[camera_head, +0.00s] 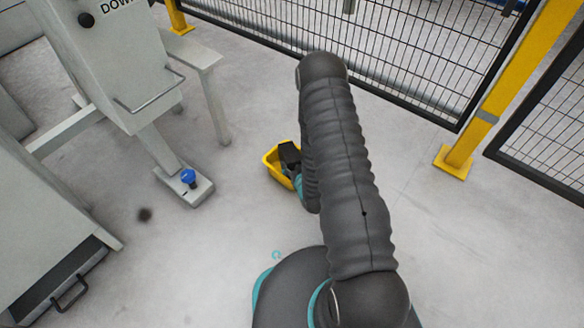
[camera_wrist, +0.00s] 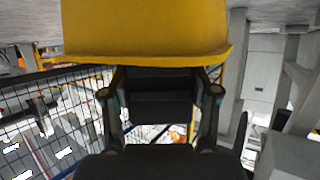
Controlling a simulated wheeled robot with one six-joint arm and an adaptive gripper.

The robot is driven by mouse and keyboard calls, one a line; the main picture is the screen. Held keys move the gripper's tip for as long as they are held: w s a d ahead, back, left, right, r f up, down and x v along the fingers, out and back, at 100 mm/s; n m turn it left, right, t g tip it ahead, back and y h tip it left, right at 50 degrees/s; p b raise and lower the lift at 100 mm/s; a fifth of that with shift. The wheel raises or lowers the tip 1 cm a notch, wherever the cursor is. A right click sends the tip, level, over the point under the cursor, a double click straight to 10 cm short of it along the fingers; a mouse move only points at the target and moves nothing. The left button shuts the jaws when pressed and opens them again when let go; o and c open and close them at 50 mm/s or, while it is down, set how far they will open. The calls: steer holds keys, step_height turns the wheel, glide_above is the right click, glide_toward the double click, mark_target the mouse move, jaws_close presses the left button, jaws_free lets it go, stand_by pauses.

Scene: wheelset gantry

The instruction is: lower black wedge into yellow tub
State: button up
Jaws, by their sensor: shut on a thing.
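The yellow tub (camera_head: 269,163) stands on the grey floor in the head view, partly hidden by my arm. In the wrist view, the tub (camera_wrist: 145,28) fills the top of the picture, its rim running across just above the fingers. My gripper (camera_wrist: 160,95) is shut on the black wedge (camera_wrist: 155,80), with one finger at each side of it. The wedge's edge meets the tub's rim line in this view; I cannot tell how deep it sits. In the head view, a black shape (camera_head: 289,154) shows over the tub's right part, and wedge and gripper are hard to separate there.
A grey machine frame (camera_head: 120,65) with a foot bearing a blue knob (camera_head: 188,177) stands left of the tub. A black mesh fence (camera_head: 400,50) and a yellow post (camera_head: 490,110) stand behind and to the right. The floor around the tub is clear.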

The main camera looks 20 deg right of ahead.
steer(key=shift+f, duration=0.5)
stand_by(0.4)
steer(key=o, duration=1.6)
steer(key=shift+o, duration=0.2)
